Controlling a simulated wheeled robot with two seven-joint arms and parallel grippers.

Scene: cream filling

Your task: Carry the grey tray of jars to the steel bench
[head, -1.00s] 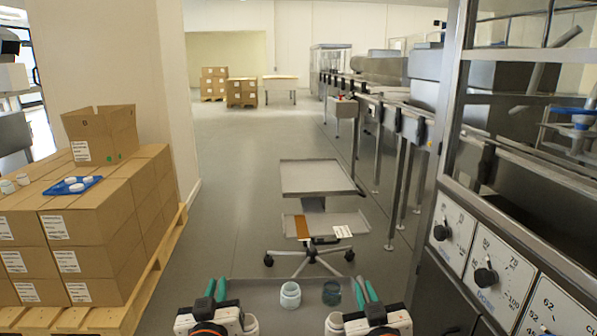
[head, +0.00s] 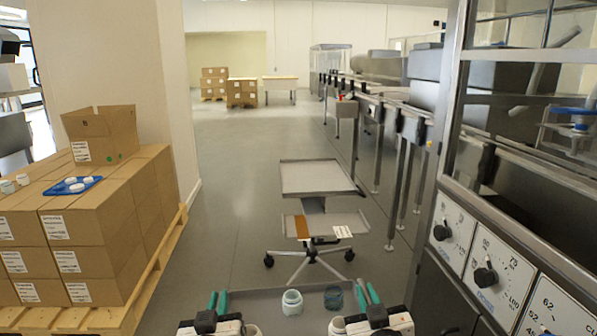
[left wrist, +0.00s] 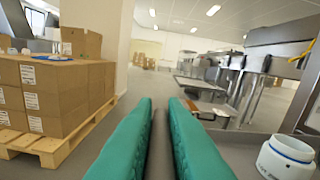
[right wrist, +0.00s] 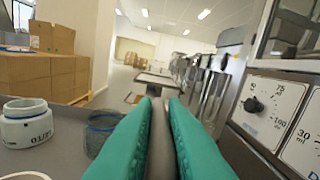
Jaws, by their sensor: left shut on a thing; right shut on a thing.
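The grey tray (head: 312,308) is at the bottom of the head view, low in front of me, its near part cut off. A white jar (head: 292,302) and a dark see-through jar (head: 333,298) stand upright on it. More white jars are partly hidden near the grippers. My left gripper (head: 218,302) is shut on the tray's left side, and my right gripper (head: 367,293) on its right side. The tray also shows in the left wrist view (left wrist: 245,150) and the right wrist view (right wrist: 75,165). Steel equipment (head: 385,105) lines the right side; I cannot tell which part is the steel bench.
A wheeled stand (head: 318,178) with two flat shelves is straight ahead. Stacked cartons (head: 95,240) on a wooden pallet (head: 160,270) are at left. A steel machine with knobs (head: 485,275) is close at right. Open floor (head: 225,190) runs between the pallet and the stand.

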